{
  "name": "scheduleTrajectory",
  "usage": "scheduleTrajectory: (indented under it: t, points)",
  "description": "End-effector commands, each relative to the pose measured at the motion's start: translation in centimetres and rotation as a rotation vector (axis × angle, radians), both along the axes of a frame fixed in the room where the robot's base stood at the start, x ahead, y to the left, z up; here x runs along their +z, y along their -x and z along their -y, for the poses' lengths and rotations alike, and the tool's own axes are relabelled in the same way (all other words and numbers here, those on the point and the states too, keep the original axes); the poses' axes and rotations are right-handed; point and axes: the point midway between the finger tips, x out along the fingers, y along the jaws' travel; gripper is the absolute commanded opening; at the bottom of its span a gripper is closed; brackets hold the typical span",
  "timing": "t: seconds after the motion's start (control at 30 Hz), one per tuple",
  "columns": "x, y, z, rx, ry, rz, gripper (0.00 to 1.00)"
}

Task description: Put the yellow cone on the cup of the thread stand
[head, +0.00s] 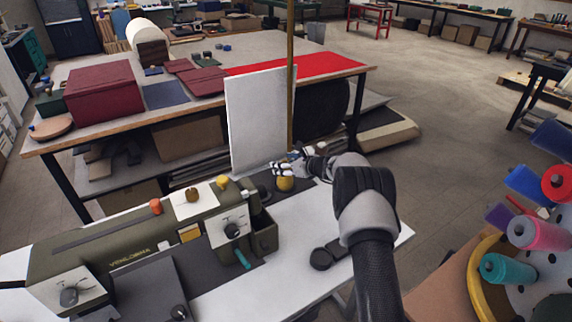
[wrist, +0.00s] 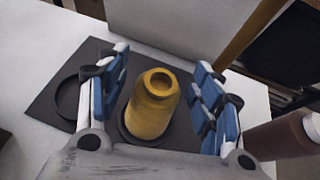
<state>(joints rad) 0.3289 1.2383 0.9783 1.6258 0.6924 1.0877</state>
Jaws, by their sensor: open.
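The yellow cone (wrist: 152,108) stands upright, narrow end up, between the fingers of my gripper (wrist: 160,75). A gap shows on both sides of it in the wrist view. A dark round cup rim (wrist: 124,133) shows around its base, and the cone appears to sit on that cup. The dark plate of the thread stand (wrist: 52,92) lies beneath, with an empty cup (wrist: 70,100) to the left. In the head view the cone (head: 285,184) shows just below my open gripper (head: 288,166).
A brass pole (head: 290,70) and an upright white panel (head: 255,120) stand behind. The olive sewing machine (head: 140,245) is to the left. The white tabletop (head: 285,280) is mostly clear in front.

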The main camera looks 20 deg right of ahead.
Motion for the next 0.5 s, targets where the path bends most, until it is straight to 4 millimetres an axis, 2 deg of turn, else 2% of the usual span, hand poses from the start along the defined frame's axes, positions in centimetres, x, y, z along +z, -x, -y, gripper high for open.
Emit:
scheduleTrajectory:
  t: [0.1,0.23,0.5]
  points:
    - [0.5,0.2,0.1,-0.001,0.0,0.0,0.6]
    - [1.3,1.4,0.8,-0.003,-0.002,-0.002,0.6]
    - [3.9,6.0,3.1,-0.003,-0.002,-0.001,0.6]
